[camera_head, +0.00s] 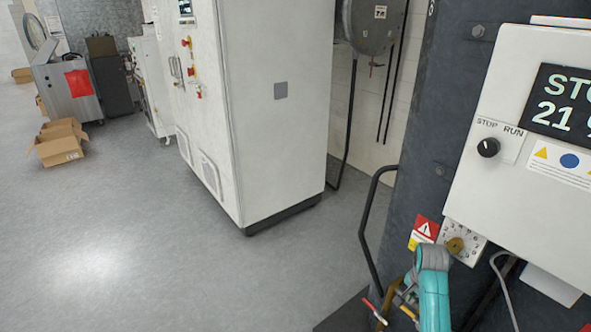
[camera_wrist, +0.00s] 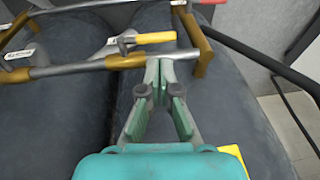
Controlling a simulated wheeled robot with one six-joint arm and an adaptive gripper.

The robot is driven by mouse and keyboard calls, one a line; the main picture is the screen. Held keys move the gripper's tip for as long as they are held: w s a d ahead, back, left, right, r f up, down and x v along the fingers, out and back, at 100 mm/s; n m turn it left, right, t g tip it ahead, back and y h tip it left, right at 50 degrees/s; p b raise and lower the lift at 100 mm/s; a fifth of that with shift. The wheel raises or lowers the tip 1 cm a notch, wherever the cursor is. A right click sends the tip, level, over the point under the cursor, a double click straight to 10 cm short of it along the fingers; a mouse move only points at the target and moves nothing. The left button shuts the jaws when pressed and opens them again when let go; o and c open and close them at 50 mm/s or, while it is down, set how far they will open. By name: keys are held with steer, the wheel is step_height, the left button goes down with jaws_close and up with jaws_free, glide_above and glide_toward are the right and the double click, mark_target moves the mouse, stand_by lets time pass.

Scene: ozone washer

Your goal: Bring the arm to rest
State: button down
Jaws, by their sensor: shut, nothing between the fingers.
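My gripper (camera_wrist: 160,72) is shut and empty in the wrist view, its fingertips close together. They point at a grey pipe (camera_wrist: 85,68) with brass-coloured fittings; I cannot tell whether they touch it. In the head view my teal arm shows at the lower right, in front of the dark machine (camera_head: 408,140). The fingers are not clear there.
A black handrail (camera_head: 367,230) stands left of the machine. The control box (camera_head: 510,80) has a STOP/RUN knob (camera_head: 488,147).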

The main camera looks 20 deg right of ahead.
steer(key=s+a+f+n+t, duration=0.3)
steer(key=s+a+f, duration=0.3)
steer(key=a+f, duration=0.45)
steer(key=s+a+f+n+t, duration=0.1)
steer(key=s+a+n+t, duration=0.25)
steer(key=s+a, duration=0.75)
steer(key=s+a+r+n+t+y, duration=0.1)
steer(key=s+a+r+n+t, duration=0.2)
steer(key=s+r, duration=0.8)
steer(key=s+a+r+n+t, duration=0.3)
steer(key=s+a+r, duration=0.5)
steer(key=s+r, duration=0.4)
steer(key=shift+s+r+n+y, duration=0.15)
steer(key=shift+r+n+y, duration=0.25)
steer(key=shift+r+n, duration=0.4)
steer(key=shift+f, duration=0.1)
